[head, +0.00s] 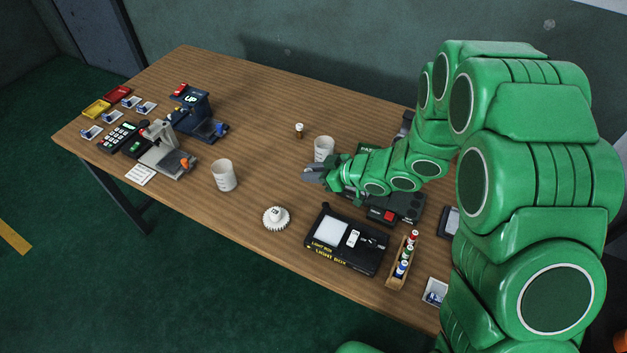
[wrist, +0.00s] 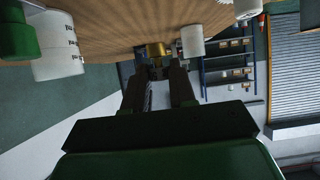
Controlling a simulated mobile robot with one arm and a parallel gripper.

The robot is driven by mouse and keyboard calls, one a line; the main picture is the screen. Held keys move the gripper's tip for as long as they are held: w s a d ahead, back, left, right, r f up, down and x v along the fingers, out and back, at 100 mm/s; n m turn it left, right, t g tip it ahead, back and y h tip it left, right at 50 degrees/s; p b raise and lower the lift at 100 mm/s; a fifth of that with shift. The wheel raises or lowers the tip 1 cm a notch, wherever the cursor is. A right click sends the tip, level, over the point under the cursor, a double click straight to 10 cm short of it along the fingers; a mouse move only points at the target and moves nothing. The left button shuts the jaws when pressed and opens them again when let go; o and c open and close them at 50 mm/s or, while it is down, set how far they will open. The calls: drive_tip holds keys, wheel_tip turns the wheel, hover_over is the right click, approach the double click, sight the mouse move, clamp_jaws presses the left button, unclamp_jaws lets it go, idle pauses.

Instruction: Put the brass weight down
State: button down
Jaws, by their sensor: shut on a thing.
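My gripper (head: 312,174) is at the end of my green arm, over the wooden table (head: 262,110), just in front of a white cup (head: 324,149). The weight cannot be made out in the head view. Whether it touches the tabletop cannot be told.
A white knobbed gear-like piece (head: 276,218) and a black light box (head: 347,240) stand at the front. Another white cup (head: 223,175) is to the left. A small bottle (head: 299,131) stands behind my gripper. The table's back middle is clear.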

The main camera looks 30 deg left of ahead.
wheel_tip(320, 180, up, 25)
drive_tip(key=w+d+m+t, duration=0.1)
drive_tip(key=w+d, duration=0.2)
drive_tip(key=d, duration=1)
drive_tip(key=w+d+m+t, duration=0.2)
drive_tip(key=w+d, duration=0.1)
drive_tip(key=d, duration=0.9)
drive_tip(key=w+d+m+t, duration=0.1)
drive_tip(key=w+d, duration=0.3)
drive_tip(key=d, duration=0.9)
wheel_tip(320, 180, down, 18)
drive_tip(key=shift+h, duration=0.3)
drive_tip(key=shift+w+a+f, duration=0.35)
drive_tip(key=shift+w+f, duration=1.4)
drive_tip(key=shift+w, duration=0.5)
drive_tip(key=shift+w+a+f, duration=0.35)
drive_tip(key=shift+w+f, duration=1.4)
drive_tip(key=shift+w, duration=0.5)
drive_tip(key=shift+w+a+f, duration=0.35)
drive_tip(key=shift+w+f, duration=1.4)
drive_tip(key=shift+w, duration=0.5)
drive_tip(key=shift+f, duration=1.45)
drive_tip(key=shift+f, duration=0.1)
drive_tip(key=c, duration=0.9)
unclamp_jaws()
